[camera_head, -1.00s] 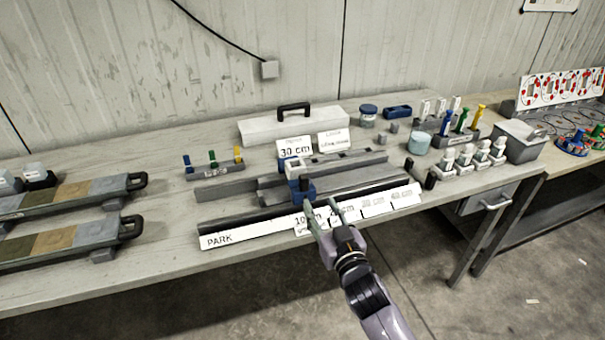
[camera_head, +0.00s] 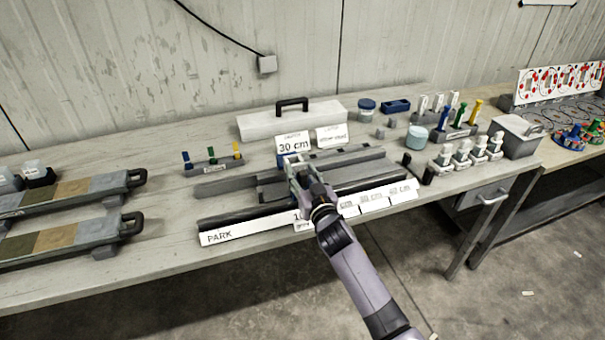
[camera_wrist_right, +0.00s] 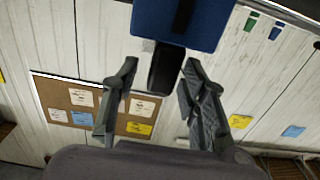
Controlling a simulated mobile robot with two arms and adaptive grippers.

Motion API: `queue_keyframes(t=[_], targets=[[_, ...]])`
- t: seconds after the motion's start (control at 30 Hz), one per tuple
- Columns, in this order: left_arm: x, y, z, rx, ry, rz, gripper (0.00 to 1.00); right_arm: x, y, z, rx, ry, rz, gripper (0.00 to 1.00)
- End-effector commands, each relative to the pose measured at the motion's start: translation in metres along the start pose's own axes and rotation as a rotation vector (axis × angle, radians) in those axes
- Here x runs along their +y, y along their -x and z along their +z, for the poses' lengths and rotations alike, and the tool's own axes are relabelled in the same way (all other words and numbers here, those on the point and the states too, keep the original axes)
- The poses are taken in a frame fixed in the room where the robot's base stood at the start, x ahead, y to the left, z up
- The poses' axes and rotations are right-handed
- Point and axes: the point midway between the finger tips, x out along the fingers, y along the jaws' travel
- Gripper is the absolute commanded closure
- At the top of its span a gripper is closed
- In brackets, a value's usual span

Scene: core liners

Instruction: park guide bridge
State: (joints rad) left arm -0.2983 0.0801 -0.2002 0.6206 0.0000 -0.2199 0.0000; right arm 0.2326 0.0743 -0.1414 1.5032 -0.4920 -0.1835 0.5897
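The guide bridge is a blue block with a black knob. In the right wrist view the blue block (camera_wrist_right: 150,20) is at the top, and its knob (camera_wrist_right: 165,70) points down between my fingers. My right gripper (camera_wrist_right: 158,68) is open, with a finger on each side of the knob and gaps visible. My left gripper is not in view.
A "30 cm" card (camera_head: 293,145) stands behind the fixture, before a grey case (camera_head: 265,126). A rack with coloured pegs (camera_head: 213,163) is at the left. White-capped pieces (camera_head: 465,155) and a black cylinder (camera_head: 427,175) are at the right.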

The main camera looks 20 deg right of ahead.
Motion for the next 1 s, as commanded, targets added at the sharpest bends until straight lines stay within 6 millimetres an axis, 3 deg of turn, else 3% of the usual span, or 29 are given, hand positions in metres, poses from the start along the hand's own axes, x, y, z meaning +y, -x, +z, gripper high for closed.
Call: queue_keyframes(t=[0.63,1.0], targets=[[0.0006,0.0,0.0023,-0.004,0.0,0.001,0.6,0.0,0.0004,0.0002,-0.001,0.0,0.0,1.0],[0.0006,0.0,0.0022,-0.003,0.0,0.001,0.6,0.0001,0.0005,0.0003,-0.001,0.0,0.0,1.0]])
